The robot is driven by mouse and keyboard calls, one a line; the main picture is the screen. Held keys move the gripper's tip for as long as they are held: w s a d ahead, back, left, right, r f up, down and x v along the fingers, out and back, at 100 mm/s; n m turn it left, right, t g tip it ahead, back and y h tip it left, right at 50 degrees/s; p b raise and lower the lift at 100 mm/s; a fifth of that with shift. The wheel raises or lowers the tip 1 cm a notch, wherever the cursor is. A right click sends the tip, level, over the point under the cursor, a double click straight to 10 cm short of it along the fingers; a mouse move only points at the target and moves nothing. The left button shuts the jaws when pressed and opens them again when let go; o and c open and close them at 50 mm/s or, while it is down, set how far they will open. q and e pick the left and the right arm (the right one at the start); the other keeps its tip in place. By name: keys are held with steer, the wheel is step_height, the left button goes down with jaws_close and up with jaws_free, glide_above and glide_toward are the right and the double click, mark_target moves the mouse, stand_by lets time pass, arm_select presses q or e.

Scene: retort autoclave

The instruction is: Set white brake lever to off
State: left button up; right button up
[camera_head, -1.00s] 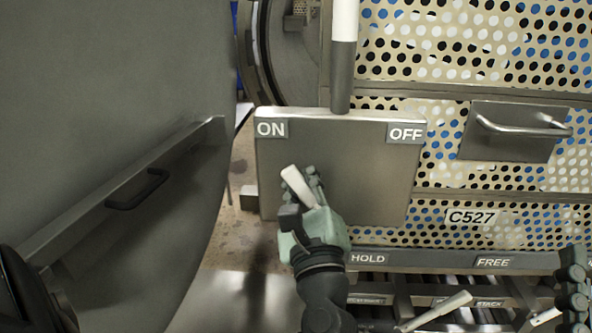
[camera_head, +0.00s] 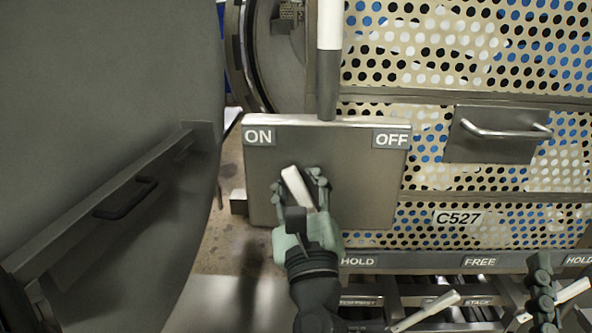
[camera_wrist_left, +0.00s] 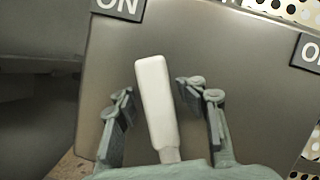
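The white brake lever (camera_head: 297,187) stands in front of a grey metal plate (camera_head: 350,170) and tilts up toward the left. The plate carries an ON label (camera_head: 259,136) at its upper left and an OFF label (camera_head: 391,139) at its upper right. My left gripper (camera_head: 299,186) is at the lever, with its fingers apart. In the left wrist view the lever (camera_wrist_left: 156,100) stands between the open fingers of the gripper (camera_wrist_left: 160,108), with a visible gap on both sides. The lever's lower end is hidden by the gripper body. My right gripper (camera_head: 541,290) shows only partly at the lower right.
A large grey door (camera_head: 100,100) with a black handle (camera_head: 126,198) fills the left. A perforated rack (camera_head: 470,60) with a metal handle (camera_head: 506,132) and tag C527 stands behind. Other white levers (camera_head: 425,311) sit below the HOLD and FREE labels.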

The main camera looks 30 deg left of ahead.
mark_target(301, 196)
arm_select(q)
steer(key=shift+d+f, duration=0.1)
steer(key=v, duration=0.7)
steer(key=shift+s+d+f, duration=0.1)
steer(key=shift+s+d, duration=0.1)
steer(key=shift+s, duration=0.15)
